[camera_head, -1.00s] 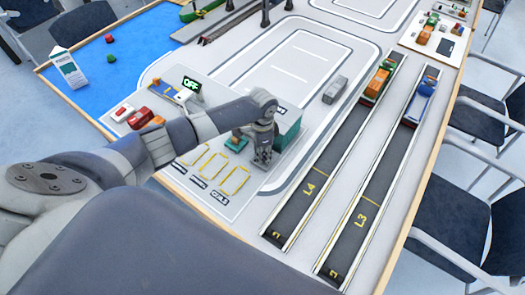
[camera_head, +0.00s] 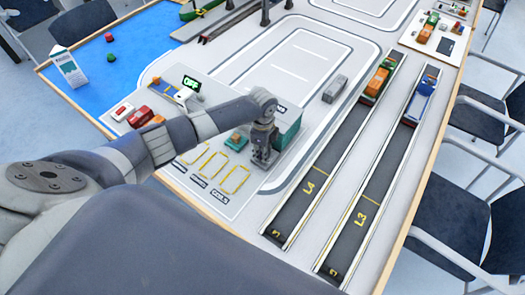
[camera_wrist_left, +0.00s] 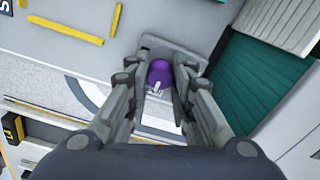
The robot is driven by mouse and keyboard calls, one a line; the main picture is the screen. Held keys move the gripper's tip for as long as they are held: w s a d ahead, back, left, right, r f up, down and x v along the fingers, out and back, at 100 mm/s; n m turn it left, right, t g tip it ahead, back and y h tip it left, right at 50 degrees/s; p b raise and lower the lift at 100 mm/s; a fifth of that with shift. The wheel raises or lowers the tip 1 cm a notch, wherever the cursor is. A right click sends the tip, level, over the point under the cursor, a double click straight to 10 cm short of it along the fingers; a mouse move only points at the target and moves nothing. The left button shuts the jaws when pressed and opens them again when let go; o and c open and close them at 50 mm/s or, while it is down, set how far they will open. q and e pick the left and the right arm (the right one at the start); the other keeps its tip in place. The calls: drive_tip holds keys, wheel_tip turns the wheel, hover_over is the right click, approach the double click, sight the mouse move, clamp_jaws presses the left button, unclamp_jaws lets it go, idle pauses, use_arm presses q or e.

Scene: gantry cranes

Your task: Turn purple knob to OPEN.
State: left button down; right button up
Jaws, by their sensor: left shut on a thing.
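The purple knob (camera_wrist_left: 160,73) shows in the left wrist view, on a small grey base (camera_wrist_left: 185,48). It has a pale mark on its near side. My left gripper (camera_wrist_left: 162,92) has a finger on each side of the knob and is shut on it, pointing down. In the head view my left gripper (camera_head: 263,157) is low over the board, beside a teal box (camera_head: 288,128), and the knob is hidden there. I cannot read an OPEN label. My right gripper is not in view.
The teal box also stands close by in the left wrist view (camera_wrist_left: 262,75). Yellow-outlined slots (camera_head: 236,179) lie to the left. Two dark lanes (camera_head: 325,165) with toy trucks run to the right. A grey block (camera_head: 335,88) sits behind.

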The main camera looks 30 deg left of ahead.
use_arm(q)
drive_tip(key=shift+r, duration=0.1)
drive_tip(key=c, duration=1.4)
unclamp_jaws()
wheel_tip(320, 180, up, 12)
